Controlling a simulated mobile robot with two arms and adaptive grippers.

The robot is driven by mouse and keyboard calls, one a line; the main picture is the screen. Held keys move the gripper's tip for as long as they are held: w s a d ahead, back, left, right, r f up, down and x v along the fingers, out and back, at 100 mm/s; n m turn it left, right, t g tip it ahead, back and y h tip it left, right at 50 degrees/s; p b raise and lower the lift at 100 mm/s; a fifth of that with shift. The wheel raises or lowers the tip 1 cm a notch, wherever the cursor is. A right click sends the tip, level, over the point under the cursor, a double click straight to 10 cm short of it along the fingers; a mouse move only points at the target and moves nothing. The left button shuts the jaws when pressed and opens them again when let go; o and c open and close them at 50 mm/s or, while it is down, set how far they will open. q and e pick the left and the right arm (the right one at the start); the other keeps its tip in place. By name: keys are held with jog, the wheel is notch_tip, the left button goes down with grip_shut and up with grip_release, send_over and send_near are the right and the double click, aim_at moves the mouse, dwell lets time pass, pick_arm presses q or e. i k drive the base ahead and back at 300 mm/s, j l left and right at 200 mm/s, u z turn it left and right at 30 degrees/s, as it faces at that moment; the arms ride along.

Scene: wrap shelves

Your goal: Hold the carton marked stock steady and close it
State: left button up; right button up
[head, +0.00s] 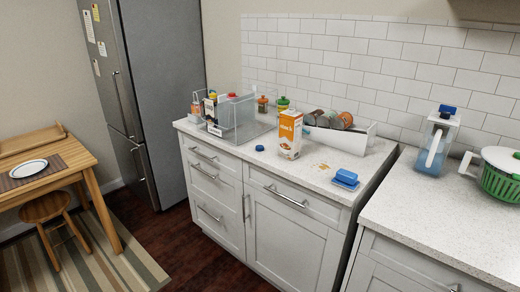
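An orange and white carton (290,137) stands upright on the speckled countertop (300,176), in front of a white rack. Its marking is too small for me to read for certain. A small round blue cap (260,148) lies on the counter to the left of the carton's base. The carton's opening is too small in the picture to make out. Neither of my grippers is in the head view, and nothing touches the carton.
A clear bin (237,127) of packages and bottles stands left; a white rack (352,140) of round containers stands behind. A blue block-like object (345,178) and brownish spots (322,167) lie right. A pitcher (436,143) and green spinner (500,181) stand across the gap.

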aim_at(291, 121)
jog(key=i+j, duration=0.3)
jog(key=i+j+z, duration=0.15)
jog(key=i+j, duration=0.4)
jog(key=j, duration=0.2)
jog(key=i+j+z, duration=0.15)
jog(key=i+j, duration=0.4)
jog(key=j, duration=0.25)
jog(key=i+j+z, duration=0.15)
jog(key=j, duration=0.25)
jog(key=i, duration=0.1)
